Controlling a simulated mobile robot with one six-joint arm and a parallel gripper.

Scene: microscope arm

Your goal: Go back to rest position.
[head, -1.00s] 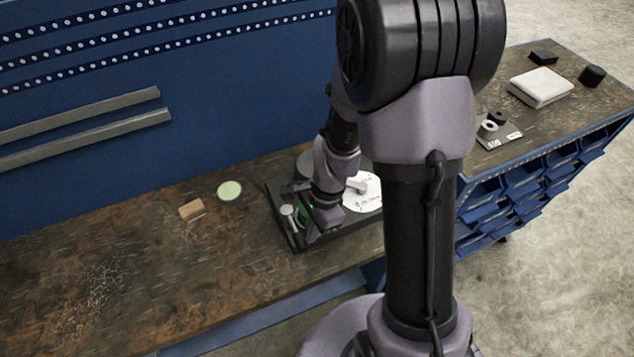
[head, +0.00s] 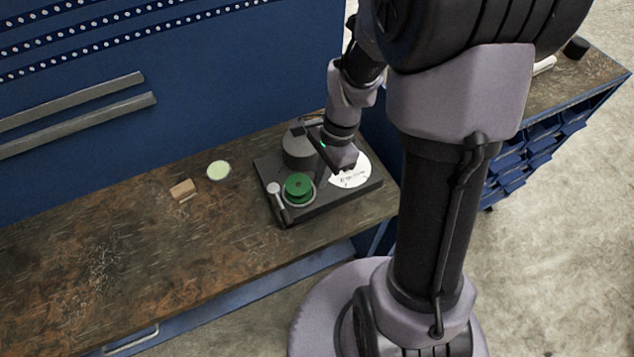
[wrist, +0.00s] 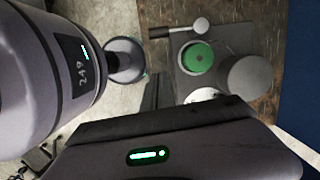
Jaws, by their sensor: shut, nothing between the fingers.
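My gripper (head: 334,168) hangs over the right part of a dark device base (head: 342,202) on the workbench. It is shut with nothing held, and its fingertips are small in the head view. The base carries a green round part (head: 299,186), a grey cylinder (head: 297,147) and a white disc (head: 350,170), which my gripper partly covers. In the wrist view the green part (wrist: 197,58) and the grey cylinder (wrist: 250,78) lie beyond the gripper body. My own arm hides part of the bench on the right.
A pale green disc (head: 219,170) and a small tan block (head: 182,189) lie on the bench (head: 120,255) left of the base. The blue back panel (head: 215,110) with two grey rails stands behind. A black cylinder (head: 576,47) sits on the right bench.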

